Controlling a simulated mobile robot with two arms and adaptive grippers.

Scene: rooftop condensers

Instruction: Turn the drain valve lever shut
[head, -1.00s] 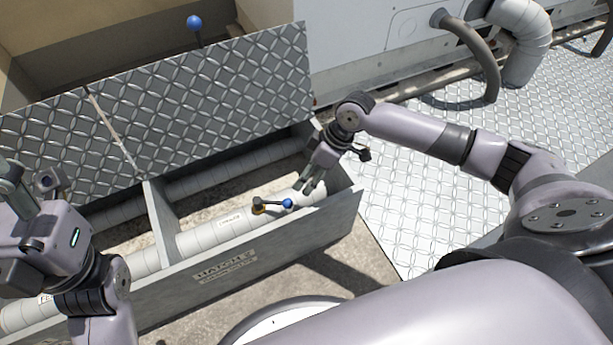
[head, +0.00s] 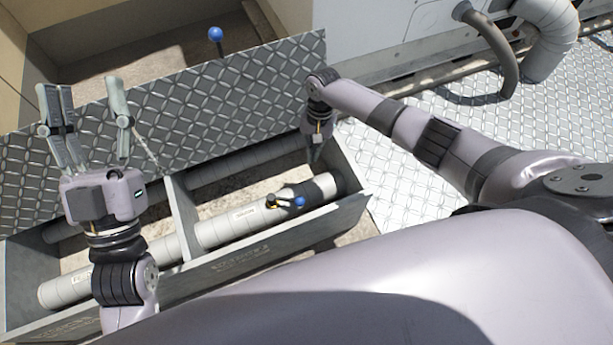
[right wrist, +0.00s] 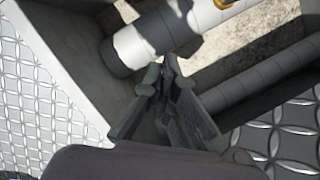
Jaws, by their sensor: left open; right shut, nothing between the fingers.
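The drain valve lever (head: 285,201) is a short dark handle with a blue ball end and a brass-coloured body, on the pale pipe (head: 215,230) inside the open trough. It lies at a slant to the pipe, its ball to the right. My right gripper (head: 315,164) is shut and empty, pointing down over the trough's right end, above and right of the lever and apart from it. In the right wrist view its closed fingers (right wrist: 168,72) show, with a brass-coloured piece (right wrist: 223,3) at the top edge. My left gripper (head: 88,92) is open and empty, in front of the tread-plate lid.
The raised tread-plate lid (head: 230,105) stands behind the trough. Another blue ball on a stalk (head: 216,34) rises behind it. The trough's front wall (head: 255,245) and a divider (head: 183,215) bound the pipe. A hose (head: 495,50) hangs at upper right.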

